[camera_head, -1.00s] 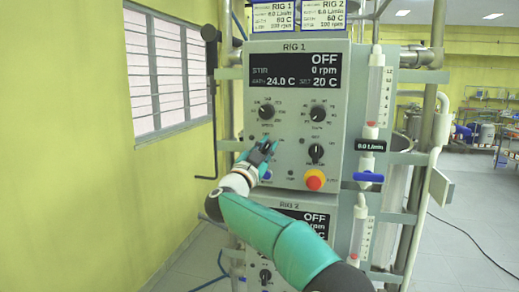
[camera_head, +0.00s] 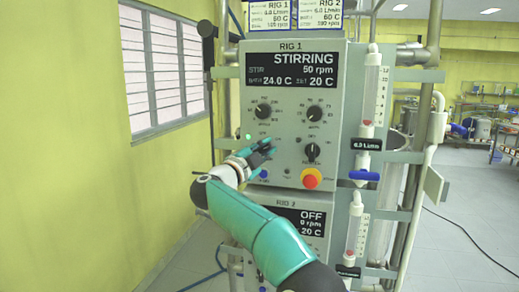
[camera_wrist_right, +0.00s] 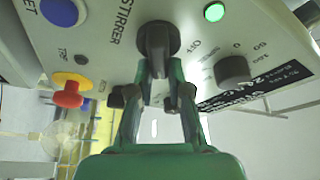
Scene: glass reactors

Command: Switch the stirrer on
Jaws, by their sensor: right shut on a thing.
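The RIG 1 panel (camera_head: 331,165) is a grey box on a pipe frame. Its display (camera_head: 291,70) reads STIRRING, 50 rpm, 24.0 C, set 20 C. My right gripper (camera_head: 268,147) is at the panel's lower left. In the wrist view my right gripper (camera_wrist_right: 160,92) is shut on the black stirrer switch (camera_wrist_right: 156,42), beside the word STIRRER. In the head view the gripper hides this switch. A green lamp (camera_head: 248,137) is lit just left of the gripper; it also glows in the wrist view (camera_wrist_right: 214,12). My left gripper is out of view.
A red stop button on yellow (camera_head: 311,179) and a black selector (camera_head: 312,150) sit right of the gripper. A blue button (camera_wrist_right: 60,12) is near the switch. The RIG 2 panel (camera_head: 318,265) is below; its display reads OFF. A blue valve (camera_head: 364,176) is at right.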

